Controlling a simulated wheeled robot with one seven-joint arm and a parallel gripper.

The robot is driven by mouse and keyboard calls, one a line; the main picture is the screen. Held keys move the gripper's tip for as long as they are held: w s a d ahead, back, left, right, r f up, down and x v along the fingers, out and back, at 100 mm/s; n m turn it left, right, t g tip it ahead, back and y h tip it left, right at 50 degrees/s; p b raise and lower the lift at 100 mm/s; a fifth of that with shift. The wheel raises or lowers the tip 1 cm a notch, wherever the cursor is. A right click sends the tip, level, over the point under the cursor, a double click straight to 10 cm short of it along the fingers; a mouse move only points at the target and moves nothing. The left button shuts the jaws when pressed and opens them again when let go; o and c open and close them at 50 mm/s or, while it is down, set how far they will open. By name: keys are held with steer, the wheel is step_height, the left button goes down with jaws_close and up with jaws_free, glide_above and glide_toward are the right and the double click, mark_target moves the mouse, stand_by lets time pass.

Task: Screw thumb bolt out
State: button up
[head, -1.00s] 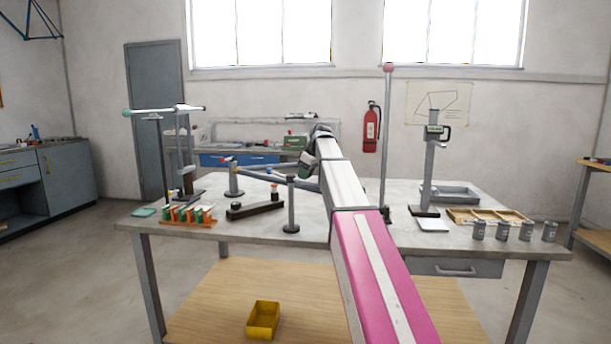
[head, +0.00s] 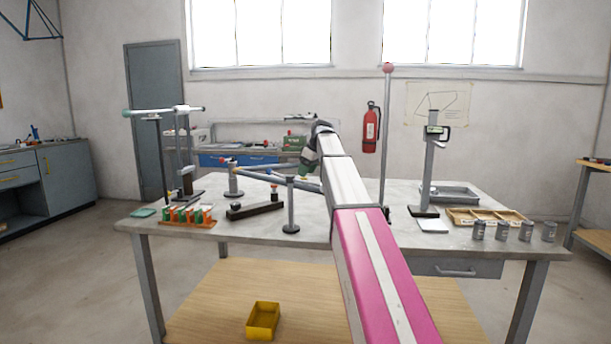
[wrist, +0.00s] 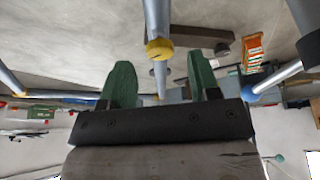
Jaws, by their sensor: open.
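My gripper (wrist: 160,74) is open, with two green fingers apart in the wrist view. A blue-grey tube with a yellow collar (wrist: 160,49) stands in front of the fingers, in line with the gap between them. I cannot tell whether anything touches the fingers. In the head view my gripper (head: 303,176) is just above the right end of the frame tubes (head: 262,176), partly behind my arm. The tubes rest on a grey post (head: 291,208) on the table. I cannot clearly make out the thumb bolt in either view.
A black block with an orange-topped part (head: 256,210) lies left of the post. A rack of green and orange pieces (head: 187,216) is at the table's left. A tall rod with a red ball (head: 388,68) stands right of my arm. Several grey cans (head: 502,231) stand at the right edge.

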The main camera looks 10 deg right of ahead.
steer(key=v, duration=0.8)
steer(key=shift+r, duration=0.35)
steer(key=shift+s+d, duration=0.15)
steer(key=shift+s, duration=0.05)
